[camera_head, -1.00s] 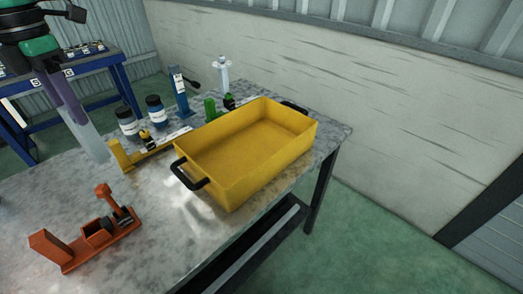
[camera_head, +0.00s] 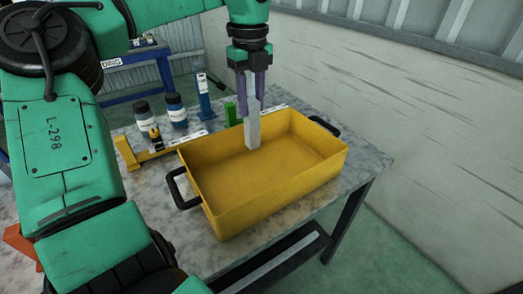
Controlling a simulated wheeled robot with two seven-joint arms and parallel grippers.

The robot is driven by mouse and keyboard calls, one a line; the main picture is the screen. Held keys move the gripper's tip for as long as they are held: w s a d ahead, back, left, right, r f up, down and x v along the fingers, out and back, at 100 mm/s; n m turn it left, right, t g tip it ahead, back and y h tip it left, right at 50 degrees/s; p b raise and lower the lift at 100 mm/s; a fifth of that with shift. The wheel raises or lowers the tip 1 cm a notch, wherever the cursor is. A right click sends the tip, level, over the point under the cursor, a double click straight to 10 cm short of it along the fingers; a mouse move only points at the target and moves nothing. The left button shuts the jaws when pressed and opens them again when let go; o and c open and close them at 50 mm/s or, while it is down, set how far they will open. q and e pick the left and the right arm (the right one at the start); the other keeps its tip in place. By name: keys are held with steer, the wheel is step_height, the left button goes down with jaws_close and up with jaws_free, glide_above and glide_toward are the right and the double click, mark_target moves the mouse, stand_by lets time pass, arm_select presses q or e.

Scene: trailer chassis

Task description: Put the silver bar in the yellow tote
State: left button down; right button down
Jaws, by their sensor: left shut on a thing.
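The silver bar (camera_head: 253,130) is a plain grey block held upright. My left gripper (camera_head: 252,100) is shut on its upper part, fingers pointing down. The yellow tote (camera_head: 262,198) is an open box with black handles at its two ends, on the table. The bar hangs over the tote's back part, in front of its inner back wall in the picture. I cannot tell whether its lower end is below the rim or touches anything. The tote's visible floor is empty. My right gripper is not in view.
The grey table (camera_head: 330,205) also holds a yellow clamp-like tool (camera_head: 145,153), two jars (camera_head: 177,112), a blue stand (camera_head: 204,97) and a green object (camera_head: 230,113) behind the tote. An orange tool (camera_head: 20,240) is mostly hidden by my left arm. A pale wall stands behind.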

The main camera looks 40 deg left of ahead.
mark_target(253, 142)
arm_select(q)
step_height(253, 142, down, 11)
steer(key=shift+w+f+p, duration=0.1)
steer(key=shift+f+p, duration=0.05)
steer(key=shift+p, duration=0.35)
steer(key=shift+w+f, duration=0.15)
steer(key=shift+f, duration=0.4)
steer(key=c, duration=0.5)
jaws_free()
steer(key=shift+r, duration=0.4)
step_height(253, 142, up, 12)
steer(key=shift+f+b, duration=0.15)
steer(key=shift+b, duration=0.25)
